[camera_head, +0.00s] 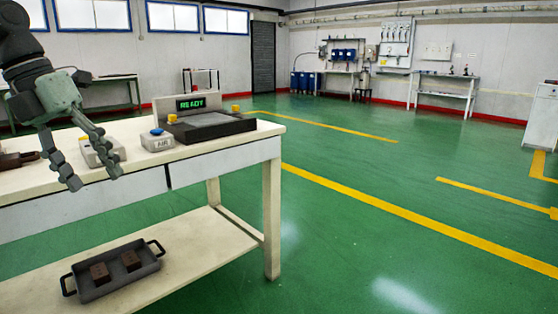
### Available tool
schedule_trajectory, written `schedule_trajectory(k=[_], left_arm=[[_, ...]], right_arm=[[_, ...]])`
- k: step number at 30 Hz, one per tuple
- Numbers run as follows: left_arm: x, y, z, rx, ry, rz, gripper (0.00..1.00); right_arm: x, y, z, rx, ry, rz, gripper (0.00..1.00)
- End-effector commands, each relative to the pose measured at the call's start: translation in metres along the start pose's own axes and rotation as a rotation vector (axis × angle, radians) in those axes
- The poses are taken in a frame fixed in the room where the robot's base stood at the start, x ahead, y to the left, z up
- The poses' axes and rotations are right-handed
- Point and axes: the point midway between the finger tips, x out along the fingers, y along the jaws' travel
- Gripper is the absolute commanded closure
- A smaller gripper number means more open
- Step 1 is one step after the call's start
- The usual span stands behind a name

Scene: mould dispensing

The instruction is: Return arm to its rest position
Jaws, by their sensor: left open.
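My left gripper (95,176) comes in from the upper left and hangs over the left part of the white workbench (235,142). Its fingers point down and are apart, with nothing between them. One finger passes in front of a light box (88,154) on the bench, so that box is partly hidden. I cannot tell how high the fingertips are above the bench top. My right gripper does not show.
On the bench stand a box with a blue button (158,141) and a dark device (228,128) with a green "READY" display (191,104). A tray (91,292) with two brown blocks lies on the lower shelf (188,248). Green floor (370,170) is clear at right.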

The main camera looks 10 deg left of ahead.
Motion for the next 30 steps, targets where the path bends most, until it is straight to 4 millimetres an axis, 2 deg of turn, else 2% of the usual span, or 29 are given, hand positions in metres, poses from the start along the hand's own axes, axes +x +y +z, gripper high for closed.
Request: schedule_trajectory(k=[5,11,14,18,20,23,24,26,27,29,30], left_arm=[[0.039,-0.009,0.027,-0.077,-0.128,-0.284,0.37],[0.082,-0.007,0.069,-0.327,-0.361,-0.679,0.37],[0.103,0.012,0.089,-0.544,-0.506,-0.862,0.37],[0.145,0.059,0.099,-0.924,-0.693,-1.024,0.37],[0.171,0.084,0.092,-1.108,-0.758,-1.055,0.37],[0.223,0.122,0.067,-1.439,-0.845,-1.05,0.37],[0.246,0.135,0.051,-1.571,-0.868,-1.027,0.37],[0.281,0.148,0.024,-1.758,-0.887,-0.978,0.37],[0.303,0.153,0.005,-1.874,-0.892,-0.935,0.37],[0.337,0.155,-0.028,-2.04,-0.884,-0.858,0.37],[0.357,0.154,-0.05,-2.145,-0.871,-0.799,0.37]], right_arm=[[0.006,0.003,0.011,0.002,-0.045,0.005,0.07],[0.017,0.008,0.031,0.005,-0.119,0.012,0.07],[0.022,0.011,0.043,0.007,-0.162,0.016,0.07],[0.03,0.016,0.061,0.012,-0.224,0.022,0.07],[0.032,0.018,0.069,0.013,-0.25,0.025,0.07],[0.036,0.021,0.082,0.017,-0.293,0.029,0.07],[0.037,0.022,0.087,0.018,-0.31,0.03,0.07],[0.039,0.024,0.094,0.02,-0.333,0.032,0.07],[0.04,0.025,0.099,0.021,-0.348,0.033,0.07],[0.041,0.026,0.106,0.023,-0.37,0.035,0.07],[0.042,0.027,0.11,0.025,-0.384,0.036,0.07]])
